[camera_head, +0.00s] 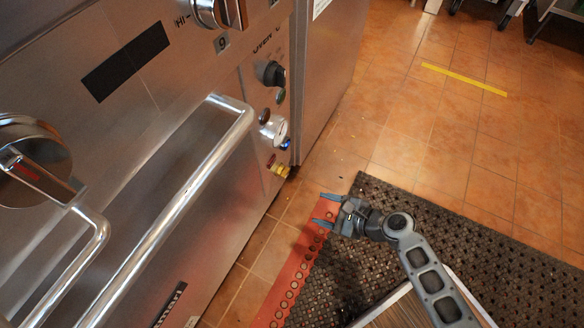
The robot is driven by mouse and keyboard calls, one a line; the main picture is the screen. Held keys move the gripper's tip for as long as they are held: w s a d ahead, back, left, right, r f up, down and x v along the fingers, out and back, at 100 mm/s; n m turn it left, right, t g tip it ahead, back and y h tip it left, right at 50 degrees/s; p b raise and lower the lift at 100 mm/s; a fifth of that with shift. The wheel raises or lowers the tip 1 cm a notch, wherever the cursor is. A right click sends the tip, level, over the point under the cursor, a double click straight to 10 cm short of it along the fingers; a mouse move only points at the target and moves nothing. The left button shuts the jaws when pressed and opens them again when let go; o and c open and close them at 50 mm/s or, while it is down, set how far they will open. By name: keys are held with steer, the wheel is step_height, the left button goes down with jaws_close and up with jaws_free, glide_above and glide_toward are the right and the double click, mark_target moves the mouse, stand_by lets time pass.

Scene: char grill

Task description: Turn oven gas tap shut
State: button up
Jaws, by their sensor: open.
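A small yellow fitting (282,171) with a red part beside it sits low on the oven's narrow control panel (254,100). It looks like the gas tap, but it is too small to tell its handle position. My gripper (318,209) is open and empty, with its two fingers pointing left toward the oven front. It shows below and right of the yellow fitting, apart from it, over the mat's red edge.
A black knob (270,74), a silver dial (279,130) and a blue button (286,145) are above the fitting. A long oven door handle (175,205) juts out at left.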

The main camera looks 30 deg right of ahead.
mark_target(283, 172)
steer(key=w+a+m+t+y+b, duration=0.1)
steer(key=w+m, duration=0.3)
steer(key=w, duration=0.9)
steer(key=shift+w+a+r+y+b, duration=0.35)
steer(key=shift+a+y+b, duration=0.15)
steer(key=shift+a+b, duration=0.25)
steer(key=shift+c, duration=0.3)
steer(key=c, duration=1)
steer(key=shift+o, duration=0.2)
